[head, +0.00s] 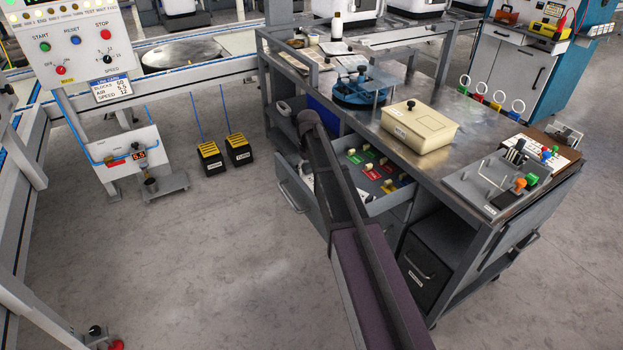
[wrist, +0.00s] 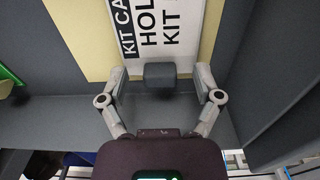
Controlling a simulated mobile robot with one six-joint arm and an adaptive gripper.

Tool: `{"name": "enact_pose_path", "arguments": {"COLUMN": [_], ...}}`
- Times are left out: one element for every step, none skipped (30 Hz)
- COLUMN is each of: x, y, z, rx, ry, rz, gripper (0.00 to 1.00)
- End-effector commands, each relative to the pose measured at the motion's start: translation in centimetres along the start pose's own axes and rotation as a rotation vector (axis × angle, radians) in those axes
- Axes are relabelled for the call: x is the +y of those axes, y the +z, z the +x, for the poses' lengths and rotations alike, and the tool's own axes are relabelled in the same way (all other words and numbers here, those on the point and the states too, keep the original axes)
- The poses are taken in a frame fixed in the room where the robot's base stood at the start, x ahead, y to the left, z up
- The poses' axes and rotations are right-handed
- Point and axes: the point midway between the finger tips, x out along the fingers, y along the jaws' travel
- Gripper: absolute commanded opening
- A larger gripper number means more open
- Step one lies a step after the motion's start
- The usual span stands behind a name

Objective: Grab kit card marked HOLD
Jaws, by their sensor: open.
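The kit card (wrist: 170,30) lies flat in a grey drawer compartment. In the wrist view my gripper (wrist: 160,72) is open, one finger on each side of this block, with a gap on both sides. In the head view the open drawer (head: 372,207) shows in the bench, and my arm crosses its left part. My gripper and most of the card are hidden there.
Other coloured cards (head: 375,173) lie in the drawer's right part. Above it, the bench top (head: 385,130) bears a cream box (head: 418,127) and a blue round fixture (head: 358,92).

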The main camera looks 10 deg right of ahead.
Motion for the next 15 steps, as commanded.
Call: {"name": "enact_pose_path", "arguments": {"x": [-0.01,-0.02,-0.02,-0.02,-0.02,-0.02,-0.02,-0.03,-0.03,-0.03,-0.03,-0.03,-0.03,-0.04,-0.04], "y": [0.0,0.0,0.0,0.0,0.0,-0.01,0.0,-0.01,0.0,0.0,-0.01,-0.01,-0.01,-0.01,-0.01], "z": [0.0,0.0,0.0,0.0,0.0,0.0,0.0,0.0,0.0,0.0,0.0,0.01,0.01,0.01,0.01], "rx": [0.0,0.0,0.0,0.0,0.0,0.0,0.0,0.0,0.0,0.0,0.0,0.0,0.0,0.0,0.0], "ry": [0.0,0.0,0.0,0.0,0.0,0.0,0.0,0.0,0.0,0.0,0.0,0.0,0.0,0.0,0.0], "rz": [0.0,0.0,0.0,0.0,0.0,0.0,0.0,0.0,0.0,0.0,0.0,0.0,0.0,0.0,0.0], "gripper": [0.83,0.8,0.68,0.59,0.5,0.38,0.29,0.2,0.09,0.06,0.06,0.05,0.05,0.05,0.05]}}
